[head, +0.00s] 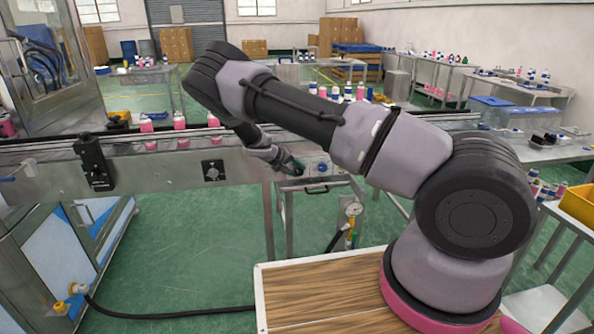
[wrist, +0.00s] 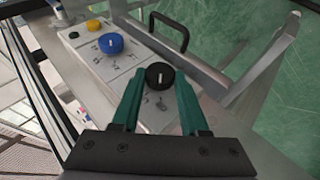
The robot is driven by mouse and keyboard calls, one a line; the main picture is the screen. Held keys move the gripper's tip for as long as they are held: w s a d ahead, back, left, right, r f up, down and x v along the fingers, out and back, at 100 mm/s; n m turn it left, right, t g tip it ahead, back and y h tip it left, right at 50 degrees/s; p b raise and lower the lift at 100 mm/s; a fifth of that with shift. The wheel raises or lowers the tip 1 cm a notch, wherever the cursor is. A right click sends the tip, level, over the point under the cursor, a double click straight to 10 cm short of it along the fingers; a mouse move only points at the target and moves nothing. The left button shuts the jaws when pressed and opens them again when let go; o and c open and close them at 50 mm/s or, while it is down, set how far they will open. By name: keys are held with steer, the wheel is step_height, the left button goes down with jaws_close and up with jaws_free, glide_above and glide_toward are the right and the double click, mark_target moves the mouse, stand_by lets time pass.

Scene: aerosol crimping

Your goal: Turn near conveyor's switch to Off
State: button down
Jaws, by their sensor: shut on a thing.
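In the wrist view, a round black knob (wrist: 160,76) with a white pointer mark sits on a light grey control panel (wrist: 130,82). My gripper (wrist: 160,84) has its two green fingers on either side of this knob and is shut on it. The printed labels below the knob are too small to read. My gripper also shows in the head view (head: 294,166), at the panel by the near conveyor, where my fingers hide the black knob.
A separate dial plate (head: 213,171) is on the conveyor side (head: 150,176). Pink bottles (head: 180,130) stand on the belt.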

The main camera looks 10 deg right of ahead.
steer(key=shift+a+f+h, duration=0.1)
steer(key=shift+f+h, duration=0.05)
steer(key=shift+h, duration=0.65)
steer(key=shift+c, duration=2.1)
jaws_free()
steer(key=v, duration=1)
steer(key=shift+s+a+r, duration=0.2)
steer(key=shift+s+a, duration=0.05)
